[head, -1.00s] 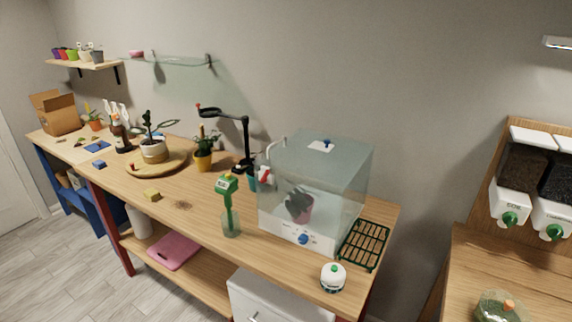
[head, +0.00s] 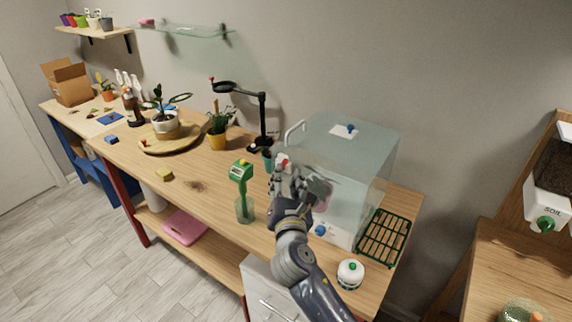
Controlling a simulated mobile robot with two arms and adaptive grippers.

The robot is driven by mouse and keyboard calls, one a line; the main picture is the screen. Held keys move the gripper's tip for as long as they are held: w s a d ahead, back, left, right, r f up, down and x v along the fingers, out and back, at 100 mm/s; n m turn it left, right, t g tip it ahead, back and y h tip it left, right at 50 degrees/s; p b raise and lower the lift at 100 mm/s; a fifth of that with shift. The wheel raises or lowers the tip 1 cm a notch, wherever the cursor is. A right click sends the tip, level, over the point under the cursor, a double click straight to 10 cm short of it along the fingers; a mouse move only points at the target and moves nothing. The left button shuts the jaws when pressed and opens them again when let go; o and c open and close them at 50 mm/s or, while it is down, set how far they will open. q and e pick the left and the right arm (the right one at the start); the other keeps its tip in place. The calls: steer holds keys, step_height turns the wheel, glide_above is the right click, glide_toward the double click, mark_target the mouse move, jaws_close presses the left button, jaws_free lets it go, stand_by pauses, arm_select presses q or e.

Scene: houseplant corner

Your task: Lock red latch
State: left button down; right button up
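The red latch (head: 283,163) is a small red piece on a white mount at the left side of the clear glass cabinet (head: 365,165). It is small and partly covered, so I cannot tell its position. My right gripper (head: 286,178) is in front of the cabinet's left front edge, just below the latch in the picture. Whether it touches the latch, and whether its fingers are open or shut, I cannot make out. My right forearm hides part of the cabinet's front. A potted plant shows dimly through the glass. My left gripper is not in view.
A green meter (head: 241,172) stands in a clear beaker (head: 245,210) left of my arm. A white jar with a green knob (head: 350,274) and a green rack (head: 384,238) are to the right. A black lamp stand (head: 263,120) stands behind. The table's middle is fairly clear.

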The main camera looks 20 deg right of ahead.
mark_target(285, 164)
steer(key=shift+p+x, duration=0.3)
steer(key=shift+x, duration=2.3)
steer(key=shift+f, duration=0.1)
jaws_close()
